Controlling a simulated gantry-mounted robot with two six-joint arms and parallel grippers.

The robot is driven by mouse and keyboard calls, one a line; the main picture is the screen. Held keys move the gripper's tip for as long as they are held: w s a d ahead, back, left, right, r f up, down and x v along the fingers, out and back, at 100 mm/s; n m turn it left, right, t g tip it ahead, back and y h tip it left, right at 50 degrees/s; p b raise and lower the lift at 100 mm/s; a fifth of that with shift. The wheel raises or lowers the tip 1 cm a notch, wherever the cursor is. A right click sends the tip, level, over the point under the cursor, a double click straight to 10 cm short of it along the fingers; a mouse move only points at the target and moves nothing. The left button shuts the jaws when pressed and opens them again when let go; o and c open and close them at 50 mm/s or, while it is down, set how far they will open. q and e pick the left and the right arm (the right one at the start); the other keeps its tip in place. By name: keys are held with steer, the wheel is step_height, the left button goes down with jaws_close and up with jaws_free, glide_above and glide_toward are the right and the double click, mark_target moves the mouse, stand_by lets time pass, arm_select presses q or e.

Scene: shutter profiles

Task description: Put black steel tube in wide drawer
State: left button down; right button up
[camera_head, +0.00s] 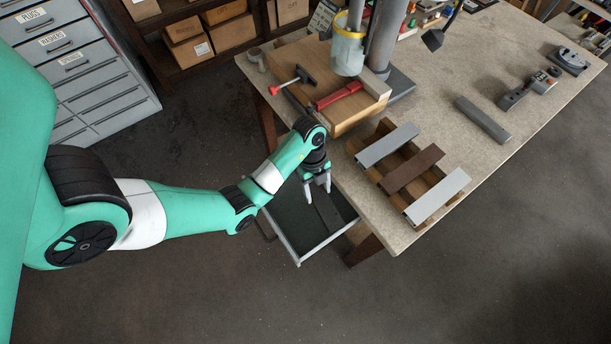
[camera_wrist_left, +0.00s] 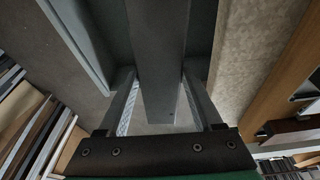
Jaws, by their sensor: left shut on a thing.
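The black steel tube (camera_head: 327,211) is a dark, long square bar. My left gripper (camera_head: 317,186) is shut on it near one end. In the left wrist view the tube (camera_wrist_left: 158,40) runs between the two fingers (camera_wrist_left: 161,103) and away from me. The wide drawer (camera_head: 292,232) is a pulled-out grey metal drawer with a dark inside, below the table's near edge. The gripper and tube are over the drawer; I cannot tell if the tube touches its floor. The drawer's wall also shows in the left wrist view (camera_wrist_left: 75,38). My right gripper is not in view.
The table (camera_head: 430,90) edge is close to the right of my left gripper. A wooden tray (camera_head: 424,226) with grey and brown profiles stands there. A wooden box (camera_head: 347,123) with red-handled tools is behind the gripper. A grey drawer cabinet (camera_head: 107,98) stands at the left.

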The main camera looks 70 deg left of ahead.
mark_target(313, 183)
arm_select(q)
steer(key=shift+n, duration=0.7)
steer(key=a+f+b, duration=0.1)
steer(key=f, duration=0.1)
steer(key=a+f+b, duration=0.4)
steer(key=shift+w+f, duration=0.25)
steer(key=f+b, duration=0.7)
steer(key=a+f+b, duration=0.1)
steer(key=f+b, duration=0.2)
steer(key=b, duration=0.1)
steer(key=shift+f, duration=0.3)
steer(key=shift+c, duration=0.2)
jaws_free()
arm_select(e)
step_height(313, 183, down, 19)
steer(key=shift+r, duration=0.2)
arm_select(q)
steer(key=shift+r, duration=0.1)
steer(key=p+v, duration=1.1)
steer(key=v, duration=0.1)
steer(key=shift+s, duration=0.25)
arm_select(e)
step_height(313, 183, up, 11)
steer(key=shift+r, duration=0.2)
arm_select(q)
steer(key=shift+r, duration=0.1)
